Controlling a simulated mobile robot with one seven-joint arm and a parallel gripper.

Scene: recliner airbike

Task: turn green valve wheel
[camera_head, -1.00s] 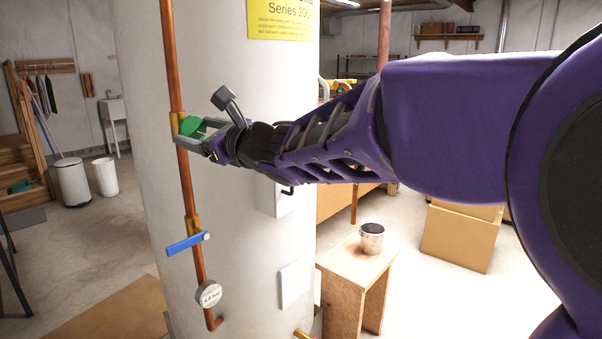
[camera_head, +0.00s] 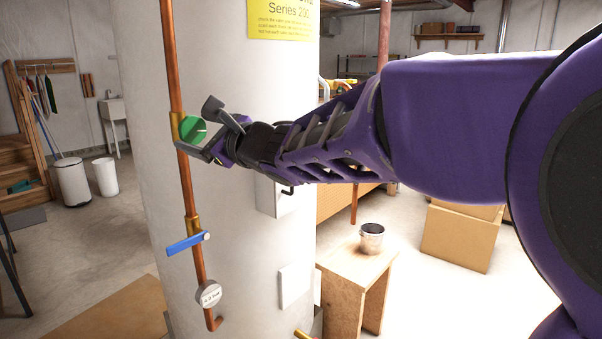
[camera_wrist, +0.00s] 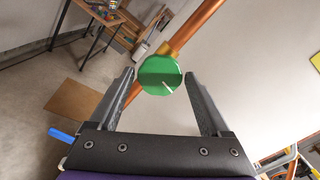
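The green valve wheel (camera_head: 194,129) sits on a brass fitting of the copper pipe in front of the white tank. In the wrist view the wheel (camera_wrist: 160,75) shows a pale mark on its face and lies between the tips of my two fingers, with a visible gap on each side. My gripper (camera_head: 209,138) is at the wheel, and its fingers also show in the wrist view (camera_wrist: 160,82). It is open around the wheel; I see no clear contact. Part of the wheel's lower edge is hidden by a finger in the head view.
A blue lever handle (camera_head: 187,244) and a round gauge (camera_head: 208,294) are lower on the copper pipe (camera_head: 187,190). The white tank (camera_head: 240,200) stands right behind. A wooden stand (camera_head: 345,290) with a metal can (camera_head: 371,238) is at the lower right.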

